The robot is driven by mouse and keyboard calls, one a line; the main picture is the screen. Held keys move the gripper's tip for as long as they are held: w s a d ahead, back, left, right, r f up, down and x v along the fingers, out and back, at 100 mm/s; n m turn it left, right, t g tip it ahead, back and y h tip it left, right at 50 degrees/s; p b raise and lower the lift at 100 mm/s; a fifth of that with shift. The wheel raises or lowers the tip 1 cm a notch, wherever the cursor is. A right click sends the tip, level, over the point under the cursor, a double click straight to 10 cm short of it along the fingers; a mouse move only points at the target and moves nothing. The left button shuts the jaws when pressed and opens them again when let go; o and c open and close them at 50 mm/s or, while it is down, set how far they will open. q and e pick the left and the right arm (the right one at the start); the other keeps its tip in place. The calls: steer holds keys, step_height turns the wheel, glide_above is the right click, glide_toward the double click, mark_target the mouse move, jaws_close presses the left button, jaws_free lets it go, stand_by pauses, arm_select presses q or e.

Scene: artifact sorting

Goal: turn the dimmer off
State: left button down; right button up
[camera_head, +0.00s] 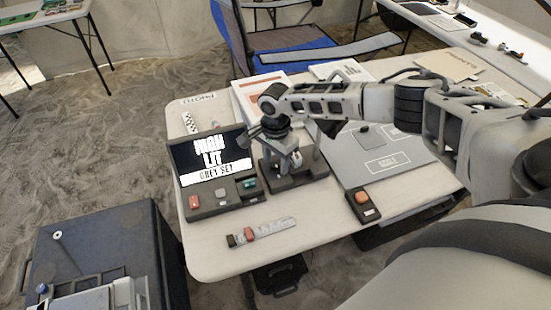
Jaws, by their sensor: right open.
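A dark console (183,180) stands at the left end of the white table. Its lit screen (210,152) reads "HIGH LIT" with "GREY SET" below. Its front face carries a red control (194,201), a grey one (221,194) and a green one (249,184). I cannot tell which control is the dimmer or how it is set. My right arm reaches in from the right. My right gripper (290,157) points down just right of the console, open, over or beside a dark stand (313,172). The arm and gripper partly hide the stand. My left gripper is not in view.
A small black box with an orange button (362,196) sits near the table's front edge. A dark cart (100,235) stands at lower left.

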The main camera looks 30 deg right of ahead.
steer(key=shift+f, duration=0.15)
steer(key=c, duration=1)
